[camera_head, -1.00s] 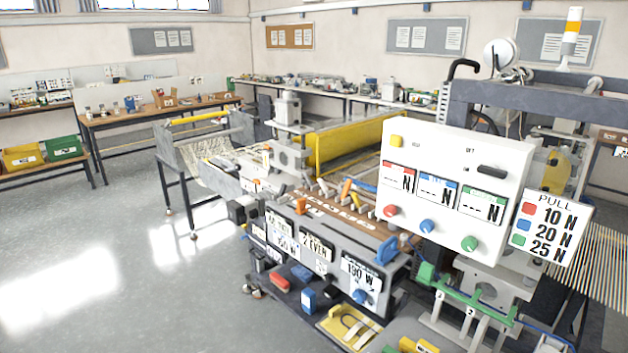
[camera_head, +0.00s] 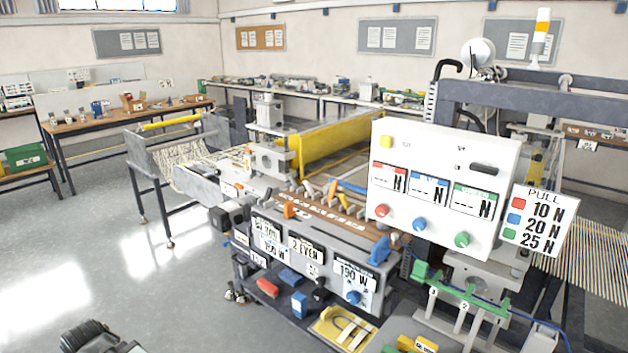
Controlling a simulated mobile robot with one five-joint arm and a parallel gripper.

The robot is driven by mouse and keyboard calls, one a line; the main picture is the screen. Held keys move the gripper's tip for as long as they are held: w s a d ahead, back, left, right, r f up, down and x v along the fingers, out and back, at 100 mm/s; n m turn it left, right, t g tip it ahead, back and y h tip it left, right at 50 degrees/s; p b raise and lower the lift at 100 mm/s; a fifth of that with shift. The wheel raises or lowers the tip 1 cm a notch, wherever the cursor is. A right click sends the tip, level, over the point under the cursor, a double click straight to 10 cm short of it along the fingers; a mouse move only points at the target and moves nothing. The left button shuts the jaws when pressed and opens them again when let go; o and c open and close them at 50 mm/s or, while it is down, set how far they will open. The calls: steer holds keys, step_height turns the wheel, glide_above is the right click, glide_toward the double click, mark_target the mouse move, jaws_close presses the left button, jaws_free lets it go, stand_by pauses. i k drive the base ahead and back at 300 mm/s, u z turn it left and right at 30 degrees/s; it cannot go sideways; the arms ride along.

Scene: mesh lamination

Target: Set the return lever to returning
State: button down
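No part is readably marked as the return lever, so I cannot tell which one it is. The white control panel (camera_head: 445,150) stands at the right, with a black handle (camera_head: 484,168) at its upper right. Orange levers (camera_head: 331,191) stand along the brown bed (camera_head: 335,219) of the machine, and an orange part (camera_head: 289,210) sits at its front edge. A black ribbed piece (camera_head: 88,335), apparently the end of my arm, shows at the bottom left. It is cut off by the frame, well apart from the machine, and its fingers cannot be made out.
The grey front panel (camera_head: 318,262) bears labels and a blue knob. Below it are red and blue blocks and a yellow tray (camera_head: 326,330). A green rail (camera_head: 468,292) lies at the right. The grey floor (camera_head: 90,235) at the left is open.

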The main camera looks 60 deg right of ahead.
mark_target(293, 183)
steer(key=z, duration=0.35)
steer(key=i, duration=1)
steer(key=u, duration=0.05)
